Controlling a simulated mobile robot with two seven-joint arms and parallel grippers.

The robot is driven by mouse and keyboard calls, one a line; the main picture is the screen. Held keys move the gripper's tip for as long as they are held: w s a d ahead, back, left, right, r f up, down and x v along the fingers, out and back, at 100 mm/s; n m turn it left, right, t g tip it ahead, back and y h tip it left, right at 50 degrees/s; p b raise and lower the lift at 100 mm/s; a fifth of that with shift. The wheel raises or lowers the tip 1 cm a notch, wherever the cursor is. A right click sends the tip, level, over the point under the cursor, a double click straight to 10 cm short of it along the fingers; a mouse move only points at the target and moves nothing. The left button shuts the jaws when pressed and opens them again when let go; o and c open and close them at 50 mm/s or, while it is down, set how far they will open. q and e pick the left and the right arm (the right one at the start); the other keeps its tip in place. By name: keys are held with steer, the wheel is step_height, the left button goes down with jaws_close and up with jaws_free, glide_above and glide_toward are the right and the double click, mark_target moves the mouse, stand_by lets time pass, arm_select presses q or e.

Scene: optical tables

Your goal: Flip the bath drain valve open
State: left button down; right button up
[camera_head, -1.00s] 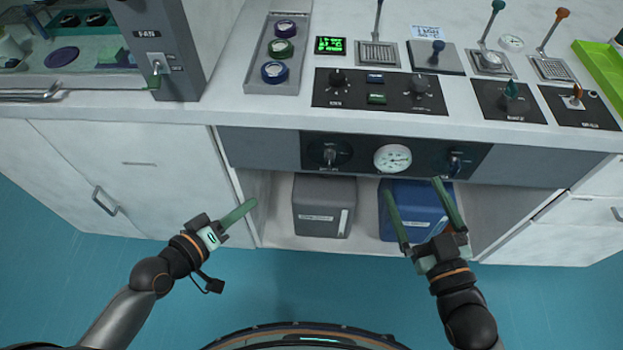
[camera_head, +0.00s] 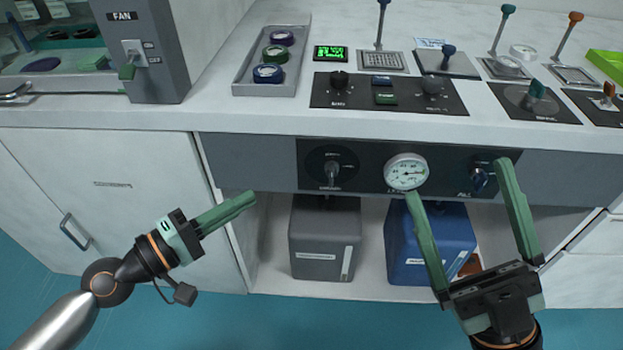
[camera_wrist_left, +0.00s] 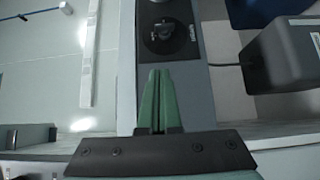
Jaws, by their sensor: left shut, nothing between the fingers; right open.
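A blue-handled valve (camera_head: 480,178) sits at the right end. My left gripper (camera_head: 251,198) is shut and empty, left of and below the metal lever. In the left wrist view its fingertips (camera_wrist_left: 157,73) point at that lever valve (camera_wrist_left: 168,36), apart from it. My right gripper (camera_head: 456,180) is open, its fingers on either side of the blue handle in the picture; contact is unclear.
A round gauge (camera_head: 406,172) sits between the two valves. A grey canister (camera_head: 325,243) and a blue canister (camera_head: 430,245) stand on the shelf below. The worktop (camera_head: 225,118) edge overhangs the panel. A grey fan box (camera_head: 150,70) stands at upper left.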

arm_select(q)
steer(key=p, duration=0.5)
glide_toward(330, 165)
steer(key=x, duration=0.6)
steer(key=shift+w+a+f, duration=0.35)
steer(key=shift+f, duration=0.05)
steer(key=shift+d, duration=0.25)
arm_select(e)
steer(key=w+f+m+g+h, duration=0.1)
steer(key=w+f+m+h, duration=0.2)
steer(key=f, duration=0.3)
steer(key=w+d+f+m+g+h, duration=0.1)
steer(key=w+f+m+g+h, duration=0.1)
steer(key=w+f+m+h, duration=0.1)
step_height(330, 165, down, 3)
steer(key=w+h, duration=0.1)
steer(key=h, duration=0.2)
steer(key=shift+d+m, duration=0.3)
steer(key=shift+m, duration=0.1)
